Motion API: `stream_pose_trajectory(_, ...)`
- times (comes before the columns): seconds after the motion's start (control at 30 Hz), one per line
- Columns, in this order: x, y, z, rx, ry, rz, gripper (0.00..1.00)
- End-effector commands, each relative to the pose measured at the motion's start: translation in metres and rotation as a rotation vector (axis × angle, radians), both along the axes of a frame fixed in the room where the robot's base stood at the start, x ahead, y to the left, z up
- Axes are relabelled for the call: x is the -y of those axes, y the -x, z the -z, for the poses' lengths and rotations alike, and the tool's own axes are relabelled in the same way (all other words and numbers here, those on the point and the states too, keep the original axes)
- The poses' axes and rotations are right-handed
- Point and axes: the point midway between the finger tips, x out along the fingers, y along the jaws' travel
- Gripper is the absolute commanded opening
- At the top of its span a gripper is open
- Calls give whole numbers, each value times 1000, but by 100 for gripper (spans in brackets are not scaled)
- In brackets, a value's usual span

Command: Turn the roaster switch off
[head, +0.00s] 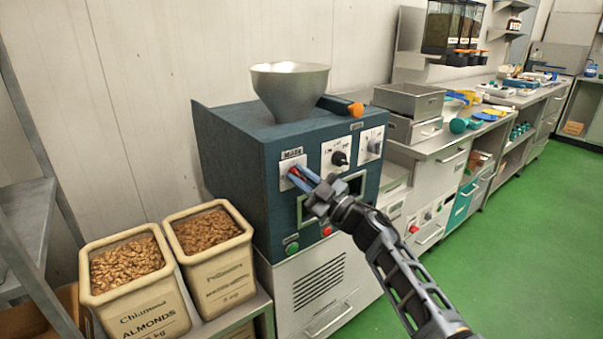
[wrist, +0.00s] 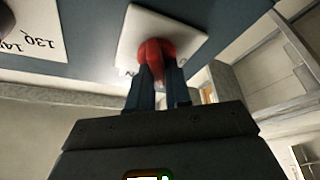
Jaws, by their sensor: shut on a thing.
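The roaster (head: 232,150) is a dark teal box machine with a metal hopper on top. Its red switch (head: 294,172) sits on a white plate at the front's upper left, mostly hidden by my gripper (head: 301,179). In the wrist view the red switch knob (wrist: 156,52) stands on its white plate (wrist: 135,28), with the blue fingers of my gripper (wrist: 158,88) on both sides of it. My gripper is shut on the knob. Part of a letter shows beside the knob, but I cannot tell which position the switch points to.
A black dial (head: 339,158) and another knob (head: 374,146) are to the right of the switch. A green button (head: 292,248) and a red button (head: 327,230) are below. Bins of almonds (head: 150,310) and pecans (head: 225,285) stand at left. Green floor (head: 530,230) is clear at right.

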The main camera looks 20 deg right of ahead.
Motion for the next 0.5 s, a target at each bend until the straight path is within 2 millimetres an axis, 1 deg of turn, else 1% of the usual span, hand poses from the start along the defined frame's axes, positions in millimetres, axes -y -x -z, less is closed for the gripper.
stream_pose_trajectory(0.03, 1, 0, -2, 12, 42, 0, 0)
stream_pose_trajectory(0.5, -1, 1, 0, 150, 467, -1, 0)
